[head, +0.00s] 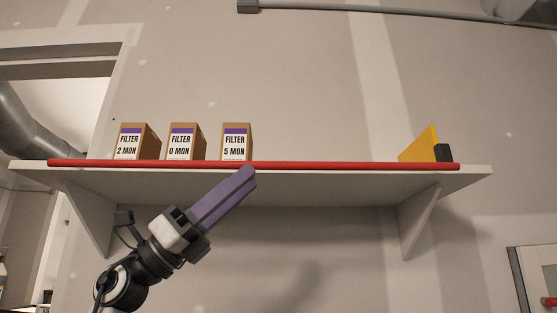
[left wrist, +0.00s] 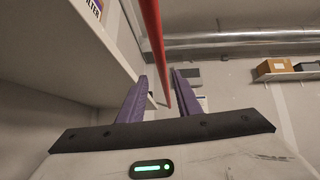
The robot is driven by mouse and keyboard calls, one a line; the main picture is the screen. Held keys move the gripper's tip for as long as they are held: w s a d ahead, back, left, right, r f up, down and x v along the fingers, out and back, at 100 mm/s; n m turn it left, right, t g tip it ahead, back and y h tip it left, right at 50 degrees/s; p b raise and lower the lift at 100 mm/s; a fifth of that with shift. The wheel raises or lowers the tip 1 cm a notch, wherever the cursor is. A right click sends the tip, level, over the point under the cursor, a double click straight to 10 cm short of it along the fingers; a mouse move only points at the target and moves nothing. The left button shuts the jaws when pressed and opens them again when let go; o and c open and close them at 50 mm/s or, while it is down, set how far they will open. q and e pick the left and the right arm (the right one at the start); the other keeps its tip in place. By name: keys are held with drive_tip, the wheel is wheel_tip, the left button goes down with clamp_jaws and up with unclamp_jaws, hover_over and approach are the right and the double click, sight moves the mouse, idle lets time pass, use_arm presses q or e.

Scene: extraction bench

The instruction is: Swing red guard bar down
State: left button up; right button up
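The red guard bar (head: 340,166) runs level along the front edge of a white wall shelf (head: 310,185). My left gripper (head: 249,173) has purple fingers that reach up from below to the middle of the bar. In the left wrist view the bar (left wrist: 153,35) comes down from the top and shows in the gap between the two fingers of this gripper (left wrist: 159,75). The fingers are apart, and I cannot tell whether either touches the bar. My right gripper is not in view.
Several things stand on the shelf behind the bar: filter boxes marked 2 MON (head: 128,146), 0 MON (head: 181,146) and 5 MON (head: 235,146), and a yellow wedge-shaped item (head: 420,145) with a black end. A shelf bracket (head: 420,222) is below right. The space under the shelf's middle is clear.

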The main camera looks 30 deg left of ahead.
sight(266, 163)
use_arm(q)
drive_tip(key=p+x, duration=0.2)
drive_tip(key=x, duration=0.6)
drive_tip(key=shift+c, duration=0.3)
drive_tip(key=shift+r, duration=0.1)
clamp_jaws()
